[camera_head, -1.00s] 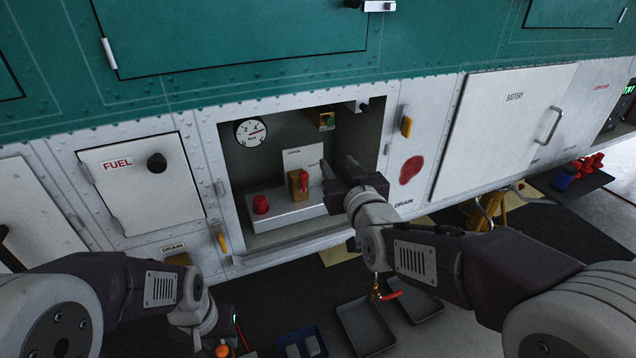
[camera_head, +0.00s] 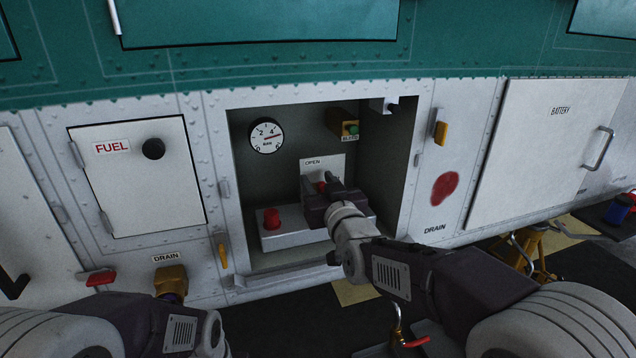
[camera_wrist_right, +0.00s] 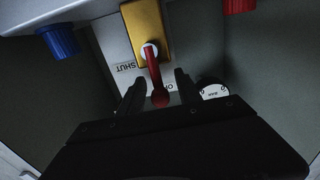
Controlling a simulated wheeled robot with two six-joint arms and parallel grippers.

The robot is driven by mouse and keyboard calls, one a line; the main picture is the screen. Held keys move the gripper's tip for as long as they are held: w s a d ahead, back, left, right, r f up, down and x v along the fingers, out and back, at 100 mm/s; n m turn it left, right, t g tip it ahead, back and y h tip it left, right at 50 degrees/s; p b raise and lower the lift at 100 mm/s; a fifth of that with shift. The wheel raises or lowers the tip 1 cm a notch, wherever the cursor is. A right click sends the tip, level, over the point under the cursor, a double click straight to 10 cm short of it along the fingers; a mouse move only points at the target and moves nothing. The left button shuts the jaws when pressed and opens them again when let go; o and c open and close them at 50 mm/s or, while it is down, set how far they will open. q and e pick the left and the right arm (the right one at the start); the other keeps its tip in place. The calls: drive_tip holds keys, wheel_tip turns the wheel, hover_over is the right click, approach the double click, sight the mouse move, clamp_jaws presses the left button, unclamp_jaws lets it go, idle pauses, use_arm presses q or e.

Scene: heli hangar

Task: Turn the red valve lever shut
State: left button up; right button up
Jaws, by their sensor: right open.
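The red valve lever (camera_wrist_right: 155,75) sits on a yellow valve body (camera_wrist_right: 146,30) in an open wall compartment. In the right wrist view it points from its pivot towards the partly hidden OPEN mark, away from the SHUT mark. Its end lies between the two spread fingers of my right gripper (camera_wrist_right: 159,80), with no clear contact. In the head view my right gripper (camera_head: 321,182) is inside the compartment and covers most of the valve. A bit of red (camera_head: 320,187) shows between its fingers. My left arm is at the lower left, its gripper out of sight.
A red knob (camera_head: 272,218) stands left of the valve on the grey box (camera_head: 290,240). A blue knob (camera_wrist_right: 60,41) is on its other side. A gauge (camera_head: 266,135) and green button (camera_head: 352,129) are above. Compartment walls surround my gripper.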

drive_tip(key=shift+w+a, duration=0.15)
drive_tip(key=shift+w, duration=0.2)
drive_tip(key=shift+c, duration=0.3)
clamp_jaws()
